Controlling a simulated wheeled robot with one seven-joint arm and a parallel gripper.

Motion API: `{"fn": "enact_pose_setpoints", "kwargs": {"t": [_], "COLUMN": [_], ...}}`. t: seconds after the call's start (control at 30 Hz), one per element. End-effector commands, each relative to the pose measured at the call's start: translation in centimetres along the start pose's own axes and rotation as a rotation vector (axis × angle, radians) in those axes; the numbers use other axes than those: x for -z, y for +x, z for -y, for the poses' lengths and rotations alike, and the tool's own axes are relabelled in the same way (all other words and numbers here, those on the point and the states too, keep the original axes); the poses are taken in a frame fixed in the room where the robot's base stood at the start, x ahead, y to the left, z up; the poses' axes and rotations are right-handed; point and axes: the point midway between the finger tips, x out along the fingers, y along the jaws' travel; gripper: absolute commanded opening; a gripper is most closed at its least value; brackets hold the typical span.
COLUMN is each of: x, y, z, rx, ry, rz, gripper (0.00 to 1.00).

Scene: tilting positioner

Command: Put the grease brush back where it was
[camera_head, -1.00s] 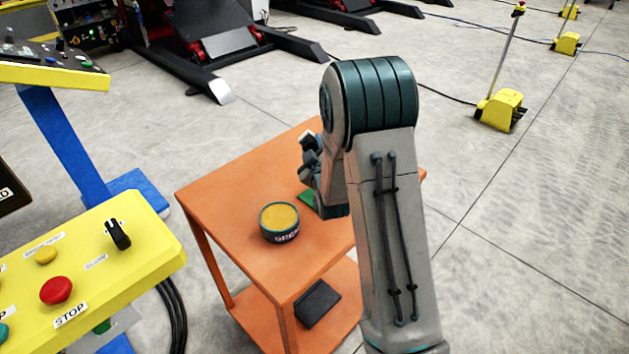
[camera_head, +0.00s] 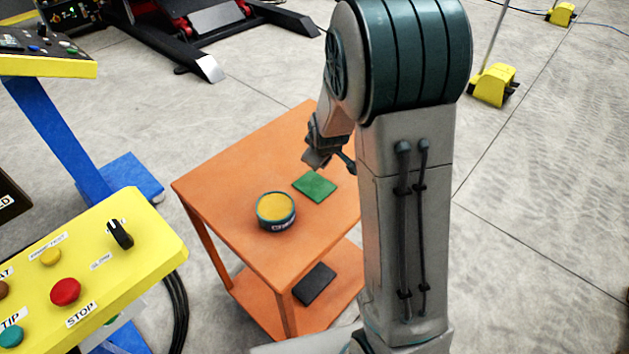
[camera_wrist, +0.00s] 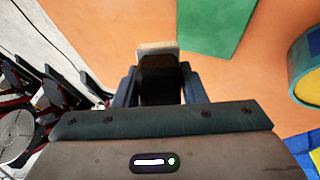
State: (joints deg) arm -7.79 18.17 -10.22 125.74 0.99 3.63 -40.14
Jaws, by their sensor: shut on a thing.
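My gripper (camera_wrist: 158,88) is shut on the grease brush (camera_wrist: 158,75), whose dark body and pale tip show between the fingers in the wrist view. In the head view my gripper (camera_head: 328,155) is over the far part of the orange table, just behind the green mat; the brush cannot be made out clearly there. The green mat (camera_head: 315,186) lies flat and empty on the table; it also shows in the wrist view (camera_wrist: 215,22), beside the brush tip. Height above the table is hard to tell.
The round grease tin (camera_head: 276,211) stands open on the orange table (camera_head: 225,185), nearer than the mat. A dark flat object (camera_head: 314,284) lies on the lower shelf. A yellow control panel (camera_head: 130,240) stands at the left. The table's left part is clear.

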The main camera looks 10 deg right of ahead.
Motion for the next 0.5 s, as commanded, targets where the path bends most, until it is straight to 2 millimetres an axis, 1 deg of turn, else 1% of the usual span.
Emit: {"fn": "enact_pose_setpoints", "kwargs": {"t": [0.03, 0.17, 0.3, 0.5], "x": [-0.4, -2.0, -3.8, -6.0], "y": [-0.9, -3.1, -6.1, -10.4], "z": [0.1, 1.0, 2.3, 3.9], "rx": [0.032, 0.132, 0.237, 0.347], "ry": [0.007, 0.026, 0.046, 0.067], "rz": [0.038, 0.149, 0.262, 0.377], "gripper": [0.19, 0.19, 0.19, 0.19]}}
